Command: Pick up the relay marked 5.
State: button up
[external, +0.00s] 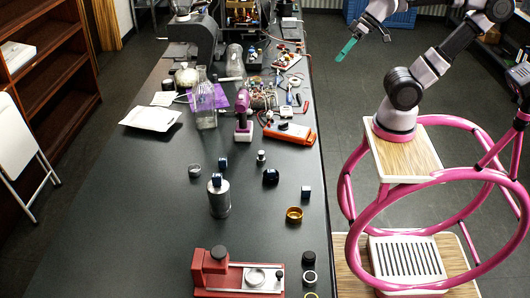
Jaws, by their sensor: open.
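Several small dark blue blocks that look like relays are in the external view. One block (223,163) lies on the black bench, one (216,179) sits on top of a grey metal cylinder (219,200), and one (306,192) stands near the right edge. The numbers are too small to read, so I cannot tell which is the relay marked 5. My gripper (368,38) is open, high at the top, to the right of the bench and far from the blocks. A teal strip (347,49) shows at its end; I cannot tell whether it belongs to the gripper.
The long black bench (130,215) holds a red device (215,280) at the front, a brass ring (294,214), a dark round part (270,177) and a purple tool (243,118). Glass flasks and clutter fill the back. The left front is clear.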

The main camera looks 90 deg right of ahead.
jog(key=n+g+h, duration=0.2)
jog(key=n+g, duration=0.5)
jog(key=n, duration=1.6)
send_over(306, 188)
jog(key=f, duration=2.9)
jog(key=shift+s+d, duration=0.2)
jog(key=shift+s, duration=0.1)
jog(key=shift+w+a+f, duration=0.15)
jog(key=shift+f, duration=1.45)
jog(key=shift+w+a+f, duration=0.1)
jog(key=shift+f, duration=1.45)
grip_shut()
